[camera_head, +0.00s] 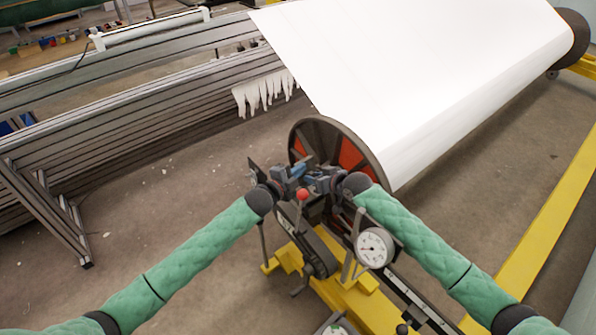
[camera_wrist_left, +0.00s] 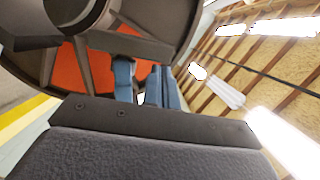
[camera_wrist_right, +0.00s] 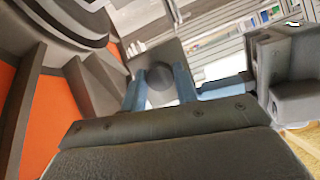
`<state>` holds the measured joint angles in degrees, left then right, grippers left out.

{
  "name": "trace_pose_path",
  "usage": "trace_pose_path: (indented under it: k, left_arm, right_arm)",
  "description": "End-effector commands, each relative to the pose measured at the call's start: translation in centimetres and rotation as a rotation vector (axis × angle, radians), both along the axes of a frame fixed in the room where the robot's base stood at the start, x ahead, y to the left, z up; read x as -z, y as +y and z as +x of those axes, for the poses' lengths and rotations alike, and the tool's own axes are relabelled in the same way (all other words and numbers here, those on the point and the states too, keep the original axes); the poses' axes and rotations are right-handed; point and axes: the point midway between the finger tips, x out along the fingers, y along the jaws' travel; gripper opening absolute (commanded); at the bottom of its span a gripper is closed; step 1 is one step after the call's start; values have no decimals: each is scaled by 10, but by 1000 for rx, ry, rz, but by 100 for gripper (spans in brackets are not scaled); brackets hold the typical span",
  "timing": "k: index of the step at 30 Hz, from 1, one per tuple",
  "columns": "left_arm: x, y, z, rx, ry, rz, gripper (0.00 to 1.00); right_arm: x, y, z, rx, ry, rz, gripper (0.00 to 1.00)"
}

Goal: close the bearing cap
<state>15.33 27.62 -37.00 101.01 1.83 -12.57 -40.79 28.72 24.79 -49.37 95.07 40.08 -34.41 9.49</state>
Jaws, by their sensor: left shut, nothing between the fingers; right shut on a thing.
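The warp beam's end flange (camera_head: 330,140), dark with orange panels, stands at the centre of the head view. My left gripper (camera_head: 290,172) is at the bearing in front of this flange. In the left wrist view its blue fingers are shut and empty, near the orange panels (camera_wrist_left: 68,68). My right gripper (camera_head: 318,184) is just right of it. In the right wrist view its blue fingers are shut on a grey round knob (camera_wrist_right: 160,78), which seems to belong to the bearing cap. The cap's shape and how far it is closed are hidden by my grippers.
A red ball knob (camera_head: 303,194) sits just below the grippers. A white dial gauge (camera_head: 374,248) is below my right wrist. The beam carries white warp sheet (camera_head: 420,70). A yellow frame (camera_head: 365,305) stands below. Grey rails (camera_head: 130,125) run at the left, with open floor between.

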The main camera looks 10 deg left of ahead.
Motion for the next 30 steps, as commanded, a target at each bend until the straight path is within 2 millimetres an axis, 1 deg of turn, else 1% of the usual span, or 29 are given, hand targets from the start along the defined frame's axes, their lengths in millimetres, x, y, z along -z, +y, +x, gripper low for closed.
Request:
trace_pose_path:
  k: [1, 7, 14, 15, 17, 18, 26, 30]
  left_arm:
    - [-1, 0, 0, 0, 0, 0, 0]
    - [2, 10, 9, -1, -1, 1, 0]
    - [2, 12, 11, -5, 0, 3, 0]
    - [3, 12, 11, -5, 0, 3, 0]
    - [3, 12, 10, -5, 0, 3, 0]
    - [3, 11, 10, -4, 0, 3, 0]
    - [3, 10, 9, -1, 0, 0, 0]
    - [3, 9, 9, -1, 0, 0, 0]
  right_arm:
    - [-7, 0, 3, 2, -9, 5, 0]
    - [-7, 0, 3, 2, -9, 5, 0]
    - [-6, -1, 2, 1, -7, 4, 0]
    - [-5, -1, 2, 1, -7, 3, 38]
    - [-4, -1, 2, 1, -6, 2, 50]
    - [-4, -1, 2, 1, -4, 2, 51]
    - [-2, -1, 0, 0, -2, 1, 51]
    - [-5, -7, -4, 1, -2, 0, 51]
